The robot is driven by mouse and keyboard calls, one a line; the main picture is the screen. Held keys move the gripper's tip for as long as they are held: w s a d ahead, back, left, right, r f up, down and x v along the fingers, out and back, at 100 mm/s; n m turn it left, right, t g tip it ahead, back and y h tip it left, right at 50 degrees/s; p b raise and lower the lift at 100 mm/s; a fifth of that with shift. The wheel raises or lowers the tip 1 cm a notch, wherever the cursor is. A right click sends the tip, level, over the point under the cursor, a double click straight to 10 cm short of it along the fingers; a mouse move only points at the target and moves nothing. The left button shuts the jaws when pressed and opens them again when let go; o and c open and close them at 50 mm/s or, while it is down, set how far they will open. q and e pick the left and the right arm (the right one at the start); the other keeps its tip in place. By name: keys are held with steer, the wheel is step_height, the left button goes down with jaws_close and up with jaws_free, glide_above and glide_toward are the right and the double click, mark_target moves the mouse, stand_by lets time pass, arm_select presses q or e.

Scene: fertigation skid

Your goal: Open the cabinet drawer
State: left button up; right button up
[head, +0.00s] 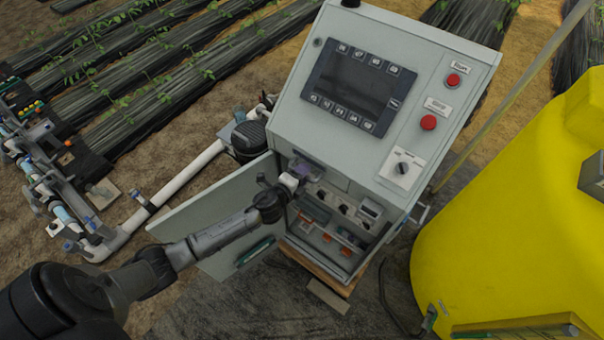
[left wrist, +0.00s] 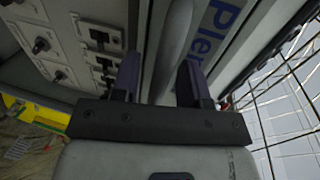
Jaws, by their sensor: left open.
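The grey control cabinet (head: 395,95) stands in the middle of the head view, its lower door (head: 205,205) swung open to the left. My left gripper (head: 302,168) is at the upper part of the opening, below the console. In the left wrist view, my left gripper (left wrist: 160,68) is open, with a pale rounded handle bar (left wrist: 175,40) running between its dark fingers. I cannot tell whether the fingers touch it. Behind the bar is a light front panel with a blue-lettered label (left wrist: 221,20), partly cut off. The drawer looks shut, though my gripper hides part of it. My right gripper is not in view.
Below the gripper, the cabinet holds a panel of dark knobs (head: 343,209) and orange-marked parts. A large yellow tank (head: 510,210) stands close on the right. White pipework (head: 185,170) runs along the ground at left. The open door flanks my left arm.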

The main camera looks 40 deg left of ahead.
arm_select(q)
jaws_close()
stand_by(0.3)
steer(key=shift+s, duration=0.1)
